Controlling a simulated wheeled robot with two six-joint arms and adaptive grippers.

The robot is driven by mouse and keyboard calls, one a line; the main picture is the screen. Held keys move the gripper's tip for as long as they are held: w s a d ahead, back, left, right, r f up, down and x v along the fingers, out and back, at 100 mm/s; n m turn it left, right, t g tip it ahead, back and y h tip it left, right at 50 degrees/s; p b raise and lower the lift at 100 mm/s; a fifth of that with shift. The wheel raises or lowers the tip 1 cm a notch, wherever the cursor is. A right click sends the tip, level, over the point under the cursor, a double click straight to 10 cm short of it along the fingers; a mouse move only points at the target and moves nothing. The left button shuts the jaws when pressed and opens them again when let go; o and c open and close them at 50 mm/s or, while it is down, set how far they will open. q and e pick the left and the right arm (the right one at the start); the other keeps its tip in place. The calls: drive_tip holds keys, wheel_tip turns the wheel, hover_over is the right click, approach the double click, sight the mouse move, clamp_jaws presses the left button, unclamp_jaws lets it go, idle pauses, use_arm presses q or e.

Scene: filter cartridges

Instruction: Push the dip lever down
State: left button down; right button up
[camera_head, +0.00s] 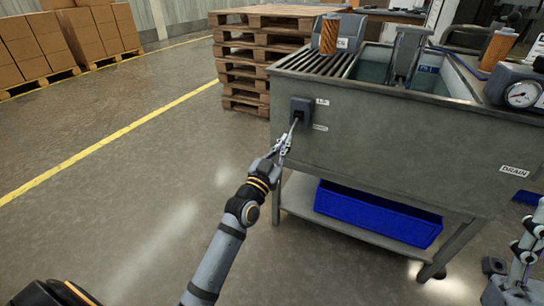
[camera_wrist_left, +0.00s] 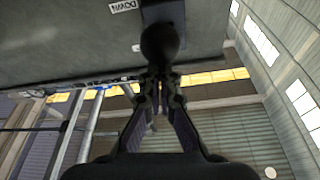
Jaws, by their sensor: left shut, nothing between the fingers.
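The dip lever sticks out of a dark housing (camera_head: 301,110) on the left part of the grey tank's front wall. Its thin rod (camera_head: 294,126) slopes down toward my left gripper (camera_head: 283,146). Small labels sit beside the housing, one above the other; the wrist view shows one reading DOWN (camera_wrist_left: 123,6). In that view the lever's dark round knob (camera_wrist_left: 159,42) is right in front of my left fingertips (camera_wrist_left: 158,75), which are shut with nothing between them. I cannot tell whether they touch the knob. My right gripper (camera_head: 522,258) is partly seen at the lower right edge.
The grey tank (camera_head: 400,145) has a slatted rack holding an orange cartridge (camera_head: 329,36); another cartridge (camera_head: 498,48) stands at right beyond the basin. A gauge (camera_head: 522,94) sits on the right. A blue bin (camera_head: 378,213) is on the lower shelf.

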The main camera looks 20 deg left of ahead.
drive_tip(key=w+d+f+m+g+h+p, duration=0.1)
drive_tip(key=w+f+m+g+h, duration=0.35)
drive_tip(key=f, duration=0.65)
drive_tip(key=w+d+f+m+g+h+p, duration=0.1)
drive_tip(key=w+f+g+h+p, duration=0.1)
drive_tip(key=w+f+g, duration=0.65)
use_arm(q)
drive_tip(key=s+p, duration=0.2)
drive_tip(key=s, duration=0.7)
drive_tip(key=shift+s+a+r, duration=0.15)
drive_tip(key=shift+s+r, duration=0.1)
drive_tip(key=shift+r, duration=0.15)
use_arm(e)
drive_tip(key=s+f+g, duration=0.4)
drive_tip(key=s+f, duration=0.2)
drive_tip(key=f, duration=0.5)
drive_tip(key=s+a+f+g, duration=0.1)
drive_tip(key=s+f+g, duration=0.4)
drive_tip(key=f, duration=0.7)
drive_tip(key=shift+s+a, duration=0.15)
drive_tip(key=shift+s, duration=0.85)
use_arm(q)
drive_tip(key=shift+f, duration=0.1)
use_arm(e)
drive_tip(key=shift+f, duration=0.1)
